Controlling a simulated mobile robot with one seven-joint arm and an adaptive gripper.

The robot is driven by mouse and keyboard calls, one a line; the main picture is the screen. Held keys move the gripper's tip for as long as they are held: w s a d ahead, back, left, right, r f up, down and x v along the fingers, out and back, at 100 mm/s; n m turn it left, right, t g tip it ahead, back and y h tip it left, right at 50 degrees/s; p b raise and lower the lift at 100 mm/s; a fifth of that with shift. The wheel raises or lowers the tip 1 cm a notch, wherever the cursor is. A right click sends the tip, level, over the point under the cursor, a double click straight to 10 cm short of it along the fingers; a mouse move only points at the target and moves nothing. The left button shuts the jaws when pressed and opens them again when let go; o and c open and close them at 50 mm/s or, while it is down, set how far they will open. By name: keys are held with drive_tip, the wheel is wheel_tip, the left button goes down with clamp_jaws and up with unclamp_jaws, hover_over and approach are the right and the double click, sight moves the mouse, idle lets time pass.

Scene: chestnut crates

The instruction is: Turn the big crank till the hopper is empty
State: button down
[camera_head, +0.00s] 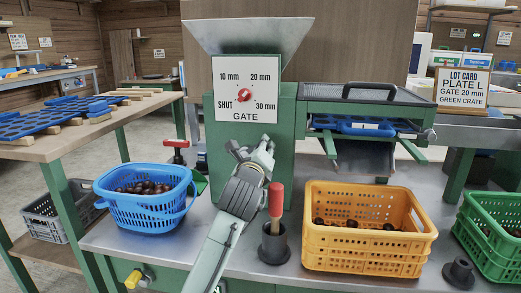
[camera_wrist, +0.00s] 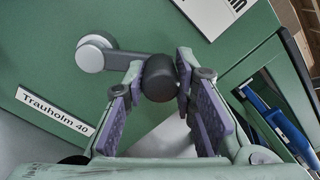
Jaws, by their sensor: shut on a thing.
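The grey steel hopper (camera_head: 248,38) tops the green machine; its inside is hidden from this angle. In the wrist view the big crank's grey hub (camera_wrist: 90,57) sits on the green panel, and its arm runs right to a dark round knob (camera_wrist: 160,78). My gripper (camera_wrist: 167,90) is shut on this knob, with a purple-padded finger on each side. In the head view my gripper (camera_head: 254,155) is at the machine's front, below the gate dial, and hides the crank. The gate dial (camera_head: 245,75) has a red knob; its setting is hard to read.
A blue crate (camera_head: 150,213) of chestnuts stands left. A yellow crate (camera_head: 365,252) with a few chestnuts stands right, and a green crate (camera_head: 495,235) far right. A red-handled tool (camera_head: 276,200) stands in a black cup near my arm. The lot card (camera_head: 462,88) reads plate L, gate 20 mm, green crate.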

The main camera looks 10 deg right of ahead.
drive_tip(key=shift+s+d, duration=0.1)
drive_tip(key=shift+d, duration=0.1)
drive_tip(key=c, duration=1.6)
unclamp_jaws()
drive_tip(key=o, duration=0.3)
drive_tip(key=shift+a, duration=0.1)
drive_tip(key=v, duration=1.2)
